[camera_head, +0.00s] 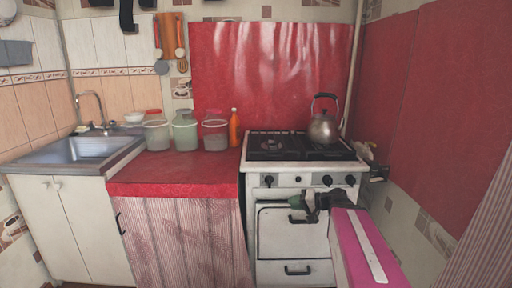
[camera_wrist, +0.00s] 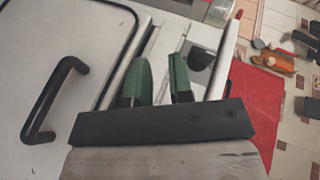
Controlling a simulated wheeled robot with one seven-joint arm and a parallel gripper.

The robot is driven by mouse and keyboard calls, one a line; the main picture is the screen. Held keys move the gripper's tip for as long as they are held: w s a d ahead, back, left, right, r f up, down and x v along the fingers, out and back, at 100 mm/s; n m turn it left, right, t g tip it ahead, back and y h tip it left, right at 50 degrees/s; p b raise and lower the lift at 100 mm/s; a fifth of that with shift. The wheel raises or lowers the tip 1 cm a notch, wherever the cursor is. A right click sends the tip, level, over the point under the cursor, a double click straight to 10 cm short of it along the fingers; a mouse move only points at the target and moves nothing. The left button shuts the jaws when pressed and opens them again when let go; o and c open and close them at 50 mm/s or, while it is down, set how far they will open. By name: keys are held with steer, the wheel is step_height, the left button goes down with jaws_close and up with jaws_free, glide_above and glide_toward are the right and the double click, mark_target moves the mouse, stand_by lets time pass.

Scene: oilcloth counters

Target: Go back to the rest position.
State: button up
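My gripper (camera_head: 315,203) is in front of the white stove (camera_head: 290,180), near the top of the oven door, at the end of my pink arm. In the wrist view its two green fingers (camera_wrist: 160,75) stand apart with a gap between them, and nothing is held. The oven door's black handle (camera_wrist: 52,102) lies to the left of the fingers, apart from them. In the head view this handle (camera_head: 299,219) is just beside my gripper. The oven door (camera_head: 275,235) looks shut.
A metal kettle (camera_head: 323,128) stands on the stove top. Several jars (camera_head: 184,132) and an orange bottle (camera_head: 233,129) stand at the back of the red counter (camera_head: 175,170). A sink (camera_head: 85,149) is at the left. The counter's front is clear.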

steer(key=s+d+f+g+h, duration=0.1)
steer(key=s+f+g+h, duration=0.2)
steer(key=f+h, duration=0.3)
steer(key=s+d+f+g+h, duration=0.2)
steer(key=s+f+h, duration=0.4)
steer(key=f, duration=0.5)
steer(key=shift+n+g+h, duration=0.4)
steer(key=shift+h, duration=0.1)
steer(key=shift+d+f, duration=0.1)
